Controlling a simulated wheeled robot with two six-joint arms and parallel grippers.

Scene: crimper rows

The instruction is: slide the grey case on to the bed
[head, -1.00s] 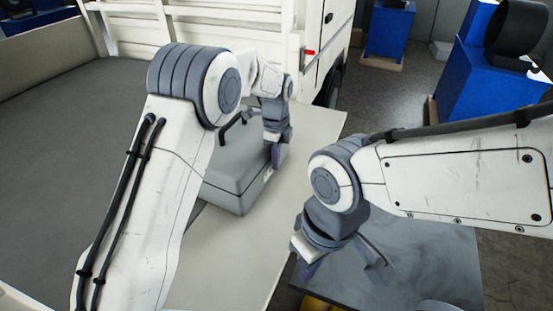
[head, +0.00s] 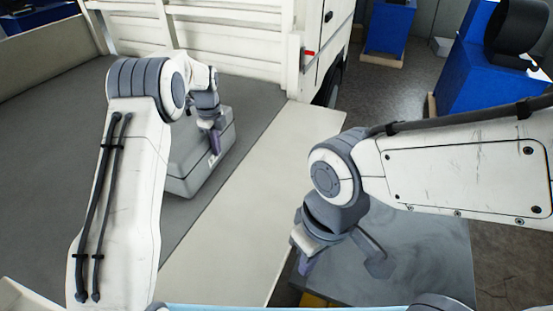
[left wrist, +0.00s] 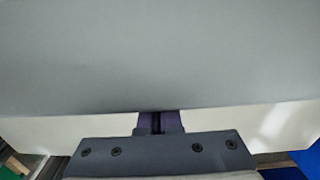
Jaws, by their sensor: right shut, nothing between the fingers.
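The grey case (head: 188,178) sits on the dark grey bed (head: 60,140) of the truck, close to its edge with the pale tailgate (head: 235,225). My left gripper (head: 215,150) is at the case's right side, its purple fingers together and seemingly touching it. In the left wrist view the case (left wrist: 160,55) fills the upper part, in front of the shut fingers (left wrist: 160,122). My right gripper (head: 304,262) is shut and empty, well apart from the case.
A dark table (head: 430,260) lies under my right gripper. White slatted side boards (head: 200,30) close the bed at the back. Blue blocks (head: 475,80) stand on the floor at the right. The bed left of the case is clear.

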